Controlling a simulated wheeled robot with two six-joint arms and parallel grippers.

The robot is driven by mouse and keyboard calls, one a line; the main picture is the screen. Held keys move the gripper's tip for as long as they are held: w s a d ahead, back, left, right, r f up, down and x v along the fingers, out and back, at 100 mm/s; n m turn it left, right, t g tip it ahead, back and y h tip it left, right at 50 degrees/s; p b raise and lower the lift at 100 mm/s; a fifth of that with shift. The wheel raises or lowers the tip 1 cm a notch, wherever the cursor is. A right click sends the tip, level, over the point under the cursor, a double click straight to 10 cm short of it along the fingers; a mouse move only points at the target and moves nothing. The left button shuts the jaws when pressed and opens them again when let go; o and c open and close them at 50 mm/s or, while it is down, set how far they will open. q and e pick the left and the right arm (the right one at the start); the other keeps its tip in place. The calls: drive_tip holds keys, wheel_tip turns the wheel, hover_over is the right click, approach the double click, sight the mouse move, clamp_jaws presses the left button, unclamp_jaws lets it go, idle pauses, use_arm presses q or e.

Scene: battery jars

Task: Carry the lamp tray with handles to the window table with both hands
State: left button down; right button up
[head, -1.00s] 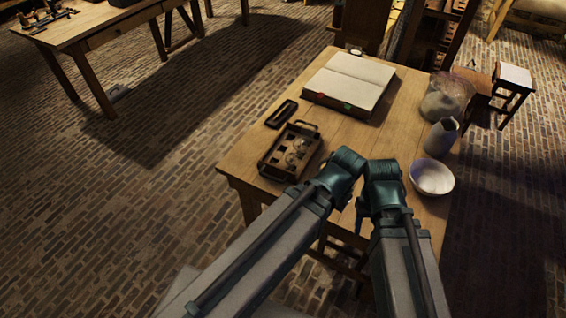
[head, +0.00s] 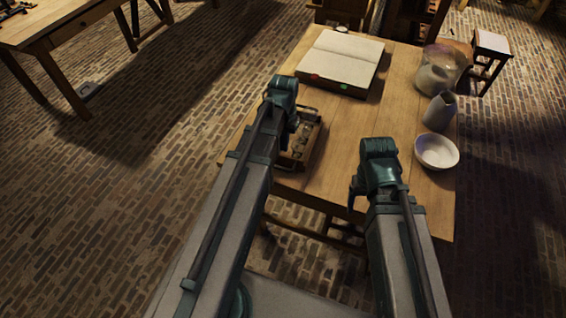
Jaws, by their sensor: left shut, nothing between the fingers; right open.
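The lamp tray (head: 312,141) is a small brown wooden tray with raised end handles, on the near left part of the wooden table (head: 360,135). My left arm covers its left side and much of what it holds. My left gripper (head: 288,112) is over the tray's far left part, shut with nothing in it. I cannot tell if it touches the tray. My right gripper (head: 355,188) is open and empty, to the right of the tray near the table's front edge. Another wooden table (head: 55,28) stands at the upper left; I cannot tell whether it is the window table.
A glass jar (head: 440,70), a grey jug (head: 438,111) and a white bowl (head: 437,151) stand along the right side. A stool (head: 489,45) stands beyond. The brick floor (head: 150,140) between the tables looks clear.

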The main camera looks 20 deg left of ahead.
sight(283, 163)
use_arm(q)
drive_tip(key=shift+a+f, duration=0.15)
use_arm(e)
drive_tip(key=shift+f, duration=0.1)
use_arm(q)
wheel_tip(283, 163, down, 10)
drive_tip(key=b, duration=1)
use_arm(e)
wheel_tip(283, 163, down, 10)
